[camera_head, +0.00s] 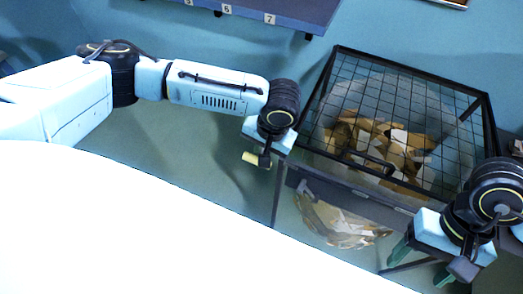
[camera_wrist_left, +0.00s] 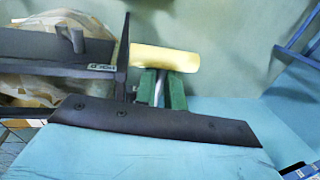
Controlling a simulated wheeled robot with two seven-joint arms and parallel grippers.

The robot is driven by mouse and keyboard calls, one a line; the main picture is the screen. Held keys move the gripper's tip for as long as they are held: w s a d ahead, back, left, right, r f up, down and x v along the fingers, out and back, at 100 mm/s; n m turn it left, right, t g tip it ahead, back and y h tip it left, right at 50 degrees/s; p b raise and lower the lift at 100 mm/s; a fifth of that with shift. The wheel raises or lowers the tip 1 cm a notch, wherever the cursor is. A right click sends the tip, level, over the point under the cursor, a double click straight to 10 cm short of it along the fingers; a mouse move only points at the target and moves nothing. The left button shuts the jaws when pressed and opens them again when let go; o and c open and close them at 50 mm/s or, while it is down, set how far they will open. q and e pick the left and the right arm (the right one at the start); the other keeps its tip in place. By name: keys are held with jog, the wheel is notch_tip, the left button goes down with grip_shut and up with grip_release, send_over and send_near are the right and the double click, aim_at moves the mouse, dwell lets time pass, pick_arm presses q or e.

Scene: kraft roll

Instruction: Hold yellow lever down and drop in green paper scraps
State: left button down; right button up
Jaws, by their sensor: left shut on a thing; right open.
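The yellow lever (camera_head: 250,158) sticks out to the left of a black-framed bin (camera_head: 283,185). My left gripper (camera_head: 264,162) is at the lever. In the left wrist view its green fingers (camera_wrist_left: 161,90) are shut on the yellow lever (camera_wrist_left: 180,59), a thick horizontal cylinder. My right gripper (camera_head: 420,263) is open, low at the bin's front right, with its green fingers apart and nothing seen between them. The bin's black mesh lid (camera_head: 410,97) is down over brown and white paper scraps (camera_head: 385,145). I cannot make out any green scraps.
The lid has a dark handle (camera_head: 368,167) at its front edge. A clear bag of brown paper (camera_head: 345,225) shows below, inside the frame. A shelf with number labels (camera_head: 270,14) is on the wall at the top. The floor left of the bin is clear.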

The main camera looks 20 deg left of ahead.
pick_arm(q)
jog(key=shift+w+d+r, duration=0.15)
jog(key=shift+w+d, duration=0.05)
jog(key=shift+d, duration=0.05)
jog(key=c, duration=1.4)
grip_release()
jog(key=shift+a, duration=0.1)
notch_tip(320, 180, up, 12)
jog(key=d, duration=0.2)
jog(key=shift+d, duration=0.15)
jog(key=shift+s+f, duration=0.1)
jog(key=shift+f, duration=0.15)
